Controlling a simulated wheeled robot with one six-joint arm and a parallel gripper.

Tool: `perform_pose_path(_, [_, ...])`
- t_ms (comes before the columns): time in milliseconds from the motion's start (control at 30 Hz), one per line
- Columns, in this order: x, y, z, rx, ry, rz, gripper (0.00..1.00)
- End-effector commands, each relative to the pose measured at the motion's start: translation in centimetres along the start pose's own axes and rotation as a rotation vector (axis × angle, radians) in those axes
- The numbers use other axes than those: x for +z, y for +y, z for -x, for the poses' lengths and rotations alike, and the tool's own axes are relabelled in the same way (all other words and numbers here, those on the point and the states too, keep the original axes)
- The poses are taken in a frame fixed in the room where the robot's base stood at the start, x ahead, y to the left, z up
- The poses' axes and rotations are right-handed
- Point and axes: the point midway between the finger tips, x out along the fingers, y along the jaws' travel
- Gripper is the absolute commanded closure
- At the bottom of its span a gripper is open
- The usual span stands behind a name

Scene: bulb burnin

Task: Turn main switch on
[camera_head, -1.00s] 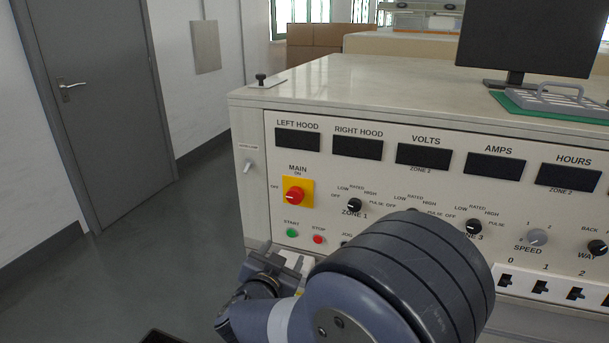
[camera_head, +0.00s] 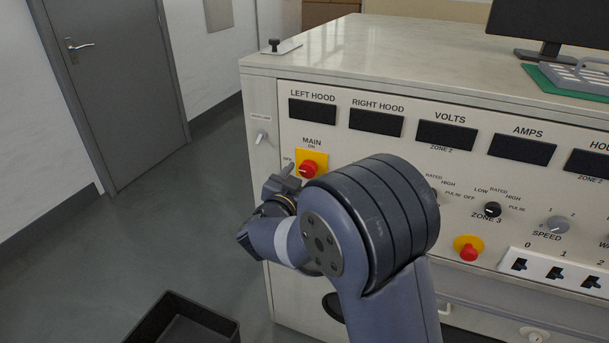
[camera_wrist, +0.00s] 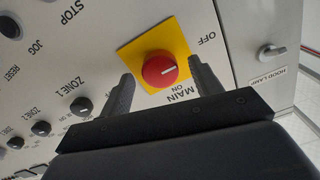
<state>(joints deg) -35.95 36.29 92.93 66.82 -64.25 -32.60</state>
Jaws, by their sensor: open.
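The main switch is a red rotary knob (camera_head: 309,168) on a yellow plate on the cabinet's front panel, under the labels MAIN and ON. In the wrist view the knob (camera_wrist: 160,69) shows with a white mark pointing toward the OFF label. My gripper (camera_wrist: 163,84) is open, with one finger on either side of the knob in that view. I cannot tell whether the fingers touch it. In the head view my gripper (camera_head: 282,182) is just left of and below the knob, partly hidden by my arm.
A hood lamp toggle (camera_head: 260,137) is left of the main switch. Zone knobs such as the Zone 3 knob (camera_head: 492,209) and a red emergency button (camera_head: 468,252) are to the right. A dark open bin (camera_head: 185,322) stands on the floor. The floor at left is clear.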

Motion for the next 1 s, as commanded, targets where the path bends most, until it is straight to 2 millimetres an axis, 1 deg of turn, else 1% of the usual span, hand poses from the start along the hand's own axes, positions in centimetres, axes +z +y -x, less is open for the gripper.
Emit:
perform_pose_path(33, [-0.01,0.06,-0.48,0.001,0.001,0.0,0.39])
perform_pose_path(133, [-0.05,0.02,-0.91,0.0,0.001,0.0,0.39])
perform_pose_path(400, [-0.04,0.01,-1.01,0.0,0.0,0.0,0.39])
perform_pose_path(900, [-0.04,0.02,-0.98,0.0,0.0,-0.001,0.8])
perform_pose_path(933, [-0.04,0.02,-0.98,0.0,0.0,-0.001,0.83])
perform_pose_path(1000, [-0.03,0.02,-0.98,0.0,0.0,-0.001,0.84])
